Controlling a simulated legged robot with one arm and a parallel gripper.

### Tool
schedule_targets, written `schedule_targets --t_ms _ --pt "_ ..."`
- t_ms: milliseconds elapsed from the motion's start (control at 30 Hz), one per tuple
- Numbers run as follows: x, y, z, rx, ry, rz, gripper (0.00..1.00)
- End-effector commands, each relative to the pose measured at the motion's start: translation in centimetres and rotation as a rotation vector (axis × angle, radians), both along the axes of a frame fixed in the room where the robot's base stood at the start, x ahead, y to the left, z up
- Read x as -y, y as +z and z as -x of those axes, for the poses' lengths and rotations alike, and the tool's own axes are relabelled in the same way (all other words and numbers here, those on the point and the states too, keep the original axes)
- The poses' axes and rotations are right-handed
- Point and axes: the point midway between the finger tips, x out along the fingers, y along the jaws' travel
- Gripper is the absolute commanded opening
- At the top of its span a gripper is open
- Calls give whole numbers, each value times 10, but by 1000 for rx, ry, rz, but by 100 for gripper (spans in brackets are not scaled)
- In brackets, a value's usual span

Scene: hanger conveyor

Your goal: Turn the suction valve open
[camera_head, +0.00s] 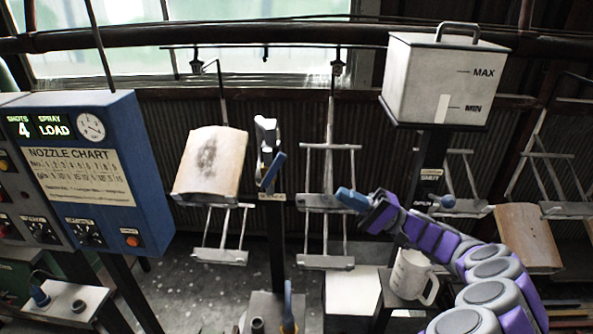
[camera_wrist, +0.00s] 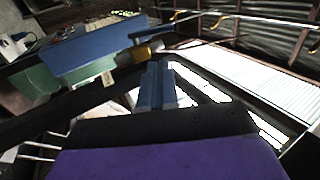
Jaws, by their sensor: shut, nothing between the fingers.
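The suction valve shows a blue knob (camera_head: 448,201) on the dark post under the white tank. An OPEN label sits at its left and a SHUT label (camera_head: 430,174) above it, so the knob is closer to OPEN's height, but I cannot tell the handle's exact angle. My gripper (camera_head: 350,198) is shut and empty, left of the valve and apart from it, pointing left. In the wrist view, my blue fingers (camera_wrist: 157,86) are together with nothing between them. The valve is not visible in the wrist view.
The white tank (camera_head: 418,84) has MAX and MIN marks. A white jug (camera_head: 408,274) stands below my arm. Hanging racks (camera_head: 327,203) and a tan panel (camera_head: 211,163) are behind my gripper. A blue control box (camera_head: 88,160) stands at the left.

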Motion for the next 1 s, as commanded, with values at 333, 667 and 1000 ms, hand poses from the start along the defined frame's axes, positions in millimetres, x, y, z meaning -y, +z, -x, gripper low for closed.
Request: schedule_targets --t_ms 333,667,1000 --pt "-25 17 2 17 6 -13 0" --pt "-82 47 0 15 7 -13 0" --pt "-115 65 -3 13 2 -11 0"
